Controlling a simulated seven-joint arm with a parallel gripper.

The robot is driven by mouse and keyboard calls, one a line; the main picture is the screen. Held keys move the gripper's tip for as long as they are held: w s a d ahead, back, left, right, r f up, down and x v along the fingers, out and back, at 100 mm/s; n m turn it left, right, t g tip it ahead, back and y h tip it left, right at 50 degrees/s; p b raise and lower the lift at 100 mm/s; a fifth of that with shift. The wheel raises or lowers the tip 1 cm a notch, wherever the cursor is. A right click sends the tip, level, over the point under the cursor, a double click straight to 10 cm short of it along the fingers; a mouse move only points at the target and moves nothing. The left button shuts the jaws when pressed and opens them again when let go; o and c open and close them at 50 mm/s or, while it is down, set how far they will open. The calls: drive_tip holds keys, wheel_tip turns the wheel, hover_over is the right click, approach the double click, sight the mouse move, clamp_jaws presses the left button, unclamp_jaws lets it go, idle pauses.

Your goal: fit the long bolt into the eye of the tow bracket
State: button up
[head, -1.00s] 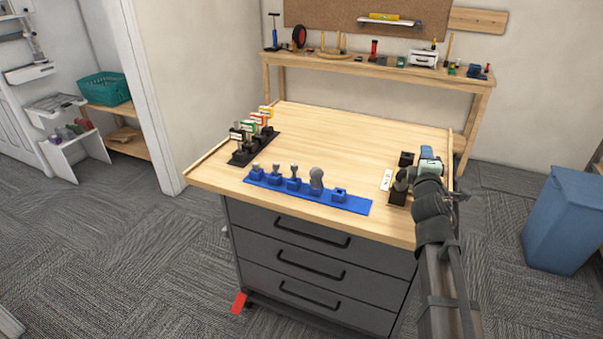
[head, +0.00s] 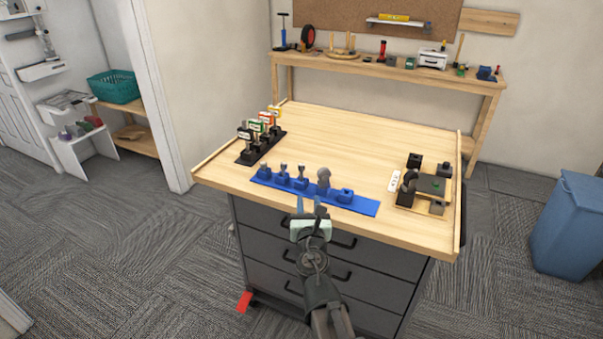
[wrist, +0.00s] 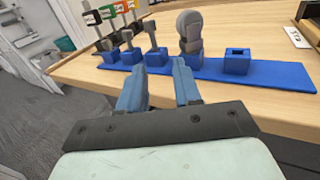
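My gripper (head: 308,202) is in front of the table's near edge, below the blue strip. Its two blue fingers stand apart with nothing between them, as the wrist view also shows (wrist: 160,74). Grey bolt-like parts stand upright in blue holders on the strip; a slim one (head: 301,171) is near the middle. I cannot tell for sure which is the long bolt. The largest, round-headed part (head: 323,178) stands to its right. What looks like the tow bracket (head: 409,182), dark with a rounded eye, is on a board at the right. The inside of its eye is unclear.
The blue strip (head: 265,183) has an empty holder (head: 345,195) at its right end. A black rack (head: 248,157) with coloured tags is at the left. A white label (head: 394,181) lies beside the board (head: 405,207). The table's middle and back (head: 350,130) are clear.

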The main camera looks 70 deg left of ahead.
sight(302, 175)
drive_tip(key=x, duration=0.8)
drive_tip(key=shift+s+a+f, duration=0.1)
drive_tip(key=shift+s+a, duration=0.1)
drive_tip(key=shift+a, duration=0.15)
drive_tip(key=shift+s+x, duration=0.15)
drive_tip(key=shift+x, duration=1.15)
drive_tip(key=shift+s+x, duration=0.2)
drive_tip(key=shift+x, duration=1.1)
drive_tip(key=shift+c, duration=0.4)
clamp_jaws()
